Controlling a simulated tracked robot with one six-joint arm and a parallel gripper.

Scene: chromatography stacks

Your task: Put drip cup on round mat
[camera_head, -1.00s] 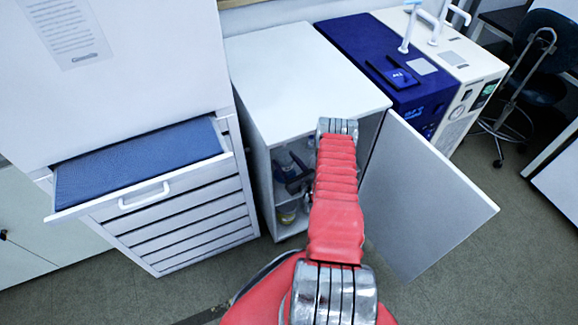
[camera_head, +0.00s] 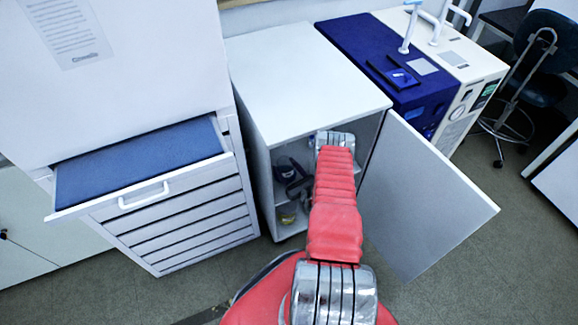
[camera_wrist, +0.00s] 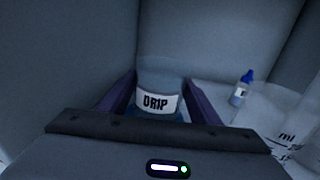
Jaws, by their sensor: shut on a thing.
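The drip cup (camera_wrist: 160,78) is a bluish, see-through cup with a white label reading DRIP, in the middle of the wrist view. My gripper (camera_wrist: 160,92) is shut on it, with one dark purple finger on each side. The cup looks upright. In the head view my arm reaches into the open white cabinet (camera_head: 300,75), and my own links hide most of the inside. The cup cannot be made out clearly there. I see no round mat in either view.
Grey cabinet walls stand close around the cup. A small blue-capped bottle (camera_wrist: 241,90) and a clear vessel marked ml (camera_wrist: 285,125) stand to the right. The cabinet door (camera_head: 425,195) is open at the right. An open drawer (camera_head: 140,165) juts out at the left.

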